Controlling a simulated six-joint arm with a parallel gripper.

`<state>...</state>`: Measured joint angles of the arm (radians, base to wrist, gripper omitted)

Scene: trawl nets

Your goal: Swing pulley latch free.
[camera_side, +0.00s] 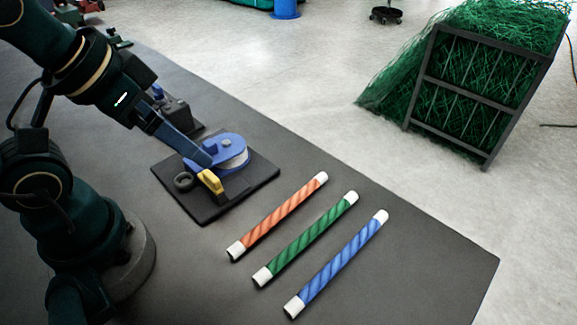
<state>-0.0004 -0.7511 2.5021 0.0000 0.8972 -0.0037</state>
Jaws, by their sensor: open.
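The pulley (226,146) has a blue body and a pale wheel, and sits on a black square base plate (256,174). A yellow latch (211,182) stands at the pulley's near side, with a small dark ring (184,181) to its left. My gripper (205,160) reaches down from the upper left, with a blue finger over the pulley's left side, close to the latch. It is open. Whether the finger touches the pulley or the latch cannot be told. The other finger is not clearly seen.
Three striped rods lie side by side right of the base plate: orange (279,216), green (306,238) and blue (337,265), all with white ends. The dark table (430,270) is clear at the right. A rack of green netting (470,85) stands on the floor behind.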

